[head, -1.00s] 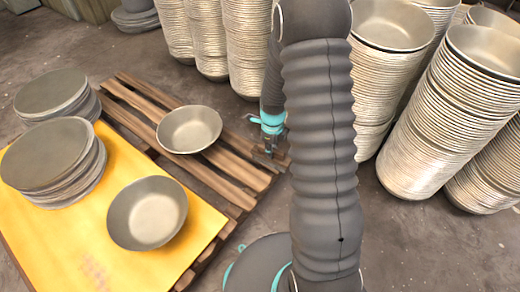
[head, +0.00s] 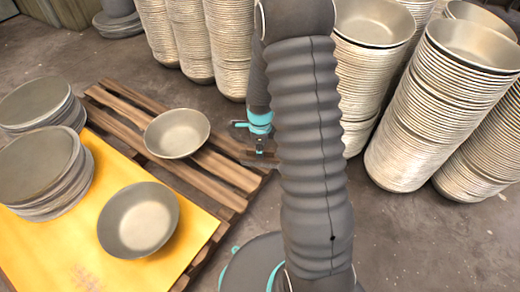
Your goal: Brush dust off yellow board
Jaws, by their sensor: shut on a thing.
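The yellow board (head: 190,236) lies flat at the lower left, on the wooden pallet. A faint reddish-brown smudge (head: 84,276) shows on it near the bottom edge of the picture. A metal bowl (head: 138,220) and a stack of round metal plates (head: 40,172) stand on the board. My gripper (head: 259,150) hangs beyond the board, by the pallet's right corner, partly beside my dark arm. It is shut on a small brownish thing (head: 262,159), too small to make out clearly. The gripper is well apart from the board.
The wooden pallet (head: 226,168) carries another metal bowl (head: 177,132). A second plate stack (head: 40,103) stands at the left. Tall bowl stacks (head: 440,120) fill the back and right. Grey floor (head: 400,245) is clear at the lower right.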

